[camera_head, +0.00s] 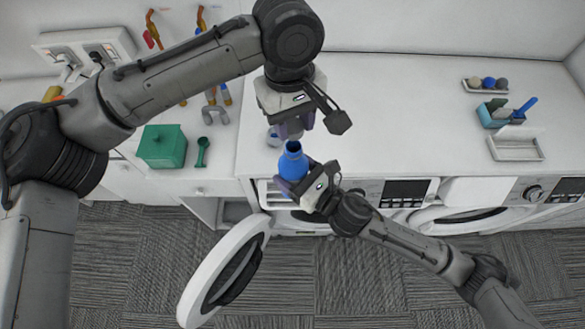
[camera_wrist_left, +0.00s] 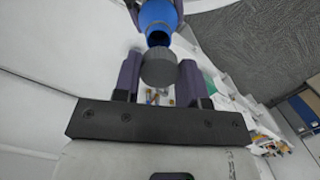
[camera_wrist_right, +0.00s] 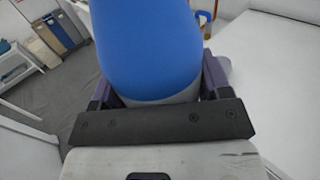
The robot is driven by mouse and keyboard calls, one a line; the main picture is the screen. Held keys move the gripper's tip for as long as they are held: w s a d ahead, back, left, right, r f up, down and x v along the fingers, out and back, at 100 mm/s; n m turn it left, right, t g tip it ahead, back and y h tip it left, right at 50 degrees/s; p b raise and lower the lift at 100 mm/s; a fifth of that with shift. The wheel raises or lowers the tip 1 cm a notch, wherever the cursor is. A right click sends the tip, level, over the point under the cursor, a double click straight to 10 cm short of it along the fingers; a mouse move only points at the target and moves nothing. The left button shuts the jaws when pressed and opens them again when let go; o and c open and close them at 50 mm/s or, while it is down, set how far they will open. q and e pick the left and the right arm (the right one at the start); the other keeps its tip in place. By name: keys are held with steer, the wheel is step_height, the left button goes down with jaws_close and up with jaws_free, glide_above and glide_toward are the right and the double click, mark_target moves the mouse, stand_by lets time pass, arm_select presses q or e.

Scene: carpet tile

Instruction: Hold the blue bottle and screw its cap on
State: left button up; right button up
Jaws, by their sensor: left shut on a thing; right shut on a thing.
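The blue bottle (camera_head: 293,164) is held over the front edge of the counter, its dark open mouth facing up in the head view. My right gripper (camera_head: 290,183) is shut on its body; the bottle fills the middle of the right wrist view (camera_wrist_right: 150,45). My left gripper (camera_head: 290,128) is beside the bottle's mouth, toward the back of the counter. It is shut on the grey cap (camera_wrist_left: 159,68), which sits between its fingertips in the left wrist view. There the bottle's mouth (camera_wrist_left: 158,38) is just beyond the cap, seemingly apart from it. The head view mostly hides the cap.
A round washer door (camera_head: 205,270) stands open below the counter. A green box (camera_head: 163,146) and green scoop (camera_head: 202,152) lie at left. A teal caddy (camera_head: 495,114) and white tray (camera_head: 515,149) stand at right. The counter's middle (camera_head: 400,120) is clear.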

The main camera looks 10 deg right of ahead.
mark_target(294, 147)
arm_select(q)
steer(key=shift+f, duration=1.4)
arm_select(e)
steer(key=shift+r, duration=0.1)
arm_select(q)
steer(key=shift+s+f, duration=0.1)
steer(key=shift+f, duration=0.8)
steer(key=shift+f, duration=0.5)
